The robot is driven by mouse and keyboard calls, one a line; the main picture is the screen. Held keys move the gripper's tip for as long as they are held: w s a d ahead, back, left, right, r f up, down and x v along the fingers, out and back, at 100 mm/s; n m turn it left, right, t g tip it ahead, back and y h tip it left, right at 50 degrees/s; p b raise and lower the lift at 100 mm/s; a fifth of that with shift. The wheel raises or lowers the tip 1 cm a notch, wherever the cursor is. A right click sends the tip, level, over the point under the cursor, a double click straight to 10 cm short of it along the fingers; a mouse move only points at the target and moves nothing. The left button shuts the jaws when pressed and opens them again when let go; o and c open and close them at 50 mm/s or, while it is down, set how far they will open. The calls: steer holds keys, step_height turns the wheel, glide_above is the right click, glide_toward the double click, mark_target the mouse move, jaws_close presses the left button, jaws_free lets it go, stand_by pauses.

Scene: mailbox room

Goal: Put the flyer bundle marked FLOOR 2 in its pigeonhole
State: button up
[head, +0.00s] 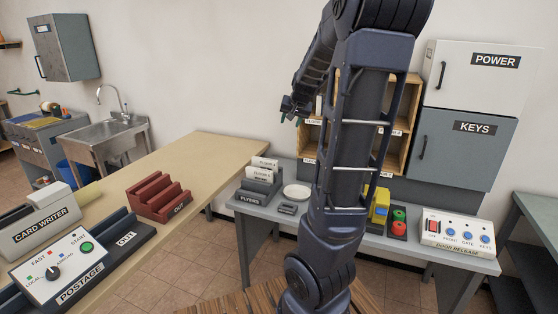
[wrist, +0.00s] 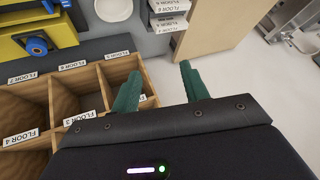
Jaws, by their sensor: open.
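The flyer rack (head: 256,199), marked FLYERS, stands on the grey counter and holds several white bundles (head: 262,171). In the wrist view, the bundles (wrist: 169,14) are at the top edge; their FLOOR labels are too small to tell which is FLOOR 2. The wooden pigeonhole unit (head: 400,110) is against the wall, partly hidden behind my arm. In the wrist view, the unit (wrist: 92,90) shows several labelled compartments; one label beside a finger is partly covered. My gripper (head: 291,108) is open and empty by the unit's upper left; its green fingers (wrist: 160,90) are apart.
A white dish (head: 296,191) sits right of the rack. A yellow device (head: 380,204) and the DOOR RELEASE box (head: 458,230) are further right. The beige table (head: 205,165) with a red OUT rack (head: 158,197) is at left. POWER and KEYS cabinets (head: 470,130) hang right.

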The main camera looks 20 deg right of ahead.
steer(key=s+a+n+g, duration=0.1)
steer(key=s+a+n, duration=0.1)
steer(key=s+a, duration=0.3)
steer(key=s+a+n+g, duration=0.1)
steer(key=s+a, duration=0.5)
steer(key=s, duration=0.8)
steer(key=s+a+n, duration=0.2)
steer(key=s+a, duration=0.4)
steer(key=s, duration=0.4)
steer(key=shift+a+f+n+g, duration=0.25)
steer(key=shift+f+n+g, duration=0.1)
steer(key=shift+n+g, duration=0.05)
steer(key=shift+s, duration=0.1)
